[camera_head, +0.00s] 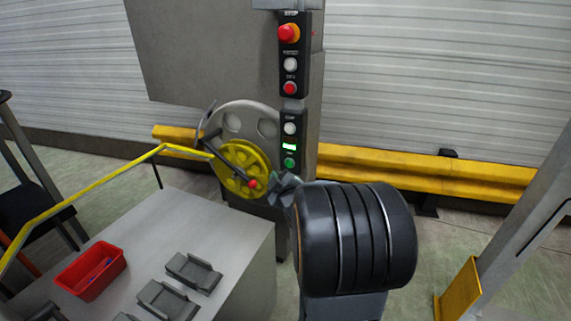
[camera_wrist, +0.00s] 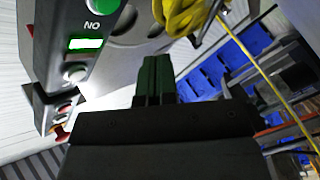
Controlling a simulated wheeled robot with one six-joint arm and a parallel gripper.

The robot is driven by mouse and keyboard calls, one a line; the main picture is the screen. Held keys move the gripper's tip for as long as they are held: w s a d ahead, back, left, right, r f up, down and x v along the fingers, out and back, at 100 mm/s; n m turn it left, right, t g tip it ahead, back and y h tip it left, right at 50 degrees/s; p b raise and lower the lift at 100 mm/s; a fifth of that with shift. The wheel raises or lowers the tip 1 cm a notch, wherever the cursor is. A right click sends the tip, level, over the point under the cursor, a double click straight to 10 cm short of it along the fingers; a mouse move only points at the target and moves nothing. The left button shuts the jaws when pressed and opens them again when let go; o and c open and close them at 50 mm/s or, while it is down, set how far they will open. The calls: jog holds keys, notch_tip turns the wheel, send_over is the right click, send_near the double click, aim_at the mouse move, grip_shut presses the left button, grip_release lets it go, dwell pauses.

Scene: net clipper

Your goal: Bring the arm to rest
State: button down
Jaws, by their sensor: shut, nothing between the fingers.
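My gripper (camera_head: 285,188) is shut and empty. In the head view it is raised in front of the machine, just below the green button (camera_head: 290,163) of the control panel (camera_head: 291,105). My dark arm hides part of the machine's lower side. In the wrist view the closed fingers (camera_wrist: 153,80) point up the picture, with the green button (camera_wrist: 98,6) and the lit green display (camera_wrist: 86,44) to their upper left. I cannot tell whether the fingertips touch anything.
A wheel with a yellow hub (camera_head: 240,165) and a red-tipped lever stands left of my gripper. A grey table (camera_head: 225,235) holds a red bin (camera_head: 90,271) and several grey holders. A yellow barrier (camera_head: 440,174) runs behind. A post (camera_head: 510,235) stands at right.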

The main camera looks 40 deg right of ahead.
notch_tip(320, 180, down, 6)
jog(key=s+d+m+g, duration=0.2)
jog(key=s+m+g, duration=0.1)
jog(key=m+g, duration=0.15)
jog(key=s+a+m+g+p, duration=0.3)
jog(key=s+a+g, duration=0.2)
jog(key=a+g, duration=0.1)
jog(key=s+a+r+g+y+p, duration=0.1)
jog(key=s+a+r+y+p, duration=0.1)
jog(key=s+a+r+p, duration=0.2)
jog(key=s+a+r+g+y+p, duration=0.1)
jog(key=s+a+r+p, duration=0.3)
jog(key=a+r, duration=0.5)
jog(key=a+n+y, duration=0.1)
jog(key=a, duration=0.3)
jog(key=shift+s+a+r+y+p, duration=0.15)
jog(key=shift+s+r+y+p, duration=0.15)
jog(key=shift+y+p, duration=0.1)
jog(key=shift+g, duration=0.25)
